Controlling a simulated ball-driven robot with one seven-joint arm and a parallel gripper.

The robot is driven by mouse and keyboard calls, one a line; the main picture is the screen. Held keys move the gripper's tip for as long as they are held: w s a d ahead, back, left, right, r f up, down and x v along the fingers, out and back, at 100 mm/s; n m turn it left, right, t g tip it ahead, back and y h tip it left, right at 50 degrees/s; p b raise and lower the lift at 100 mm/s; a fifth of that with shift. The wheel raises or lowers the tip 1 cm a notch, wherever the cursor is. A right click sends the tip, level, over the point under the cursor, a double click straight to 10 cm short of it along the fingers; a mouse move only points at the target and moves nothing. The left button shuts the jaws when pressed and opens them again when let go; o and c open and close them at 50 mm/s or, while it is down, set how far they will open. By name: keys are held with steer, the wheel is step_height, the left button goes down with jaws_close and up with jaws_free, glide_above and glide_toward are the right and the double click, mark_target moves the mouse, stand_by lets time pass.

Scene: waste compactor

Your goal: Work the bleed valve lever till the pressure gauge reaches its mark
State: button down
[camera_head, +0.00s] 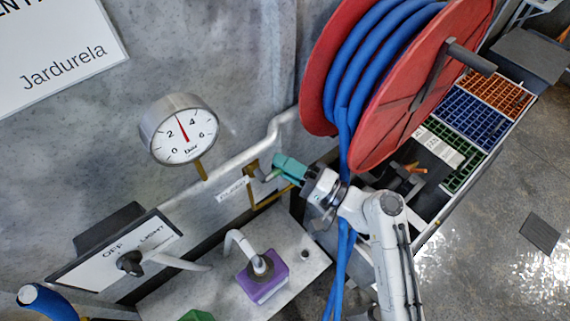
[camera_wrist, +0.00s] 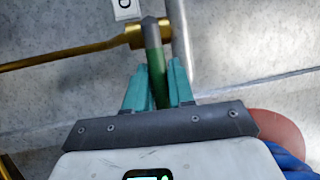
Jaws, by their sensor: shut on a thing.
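The pressure gauge (camera_head: 180,129) is a round white dial in a grey case on the wall. Its red needle points up and slightly left, between 2 and 4. I cannot make out a separate mark on the dial. My gripper (camera_head: 275,174) has teal fingers and is at the valve below and right of the gauge. In the wrist view the fingers (camera_wrist: 159,88) are shut on a green lever (camera_wrist: 155,72), which joins a brass valve body (camera_wrist: 150,35). In the head view my fingers hide most of the lever.
A light switch panel (camera_head: 118,255) is at lower left. A purple block (camera_head: 264,277) sits on the ledge below. Crates with coloured grids (camera_head: 470,110) lie behind the reel.

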steer(key=shift+a+r+n+g+h, duration=0.15)
steer(key=shift+r+n+g, duration=0.2)
steer(key=shift+n, duration=0.5)
steer(key=shift+d+r+n+g+h, duration=0.15)
steer(key=shift+r+n+g, duration=0.15)
steer(key=shift+n, duration=0.55)
steer(key=shift+s+a+r+n+g+h, duration=0.2)
steer(key=shift+r+n+h, duration=0.15)
steer(key=shift+n, duration=0.35)
steer(key=shift+s+a+r+n+g+h, duration=0.15)
steer(key=shift+r+n+h, duration=0.15)
steer(key=shift+n, duration=0.4)
steer(key=shift+w+r, duration=0.1)
steer(key=c, duration=1.1)
jaws_free()
steer(key=shift+o, duration=0.2)
steer(key=b+v, duration=0.2)
steer(key=v, duration=0.8)
steer(key=shift+s+d, duration=0.25)
steer(key=shift+d, duration=0.1)
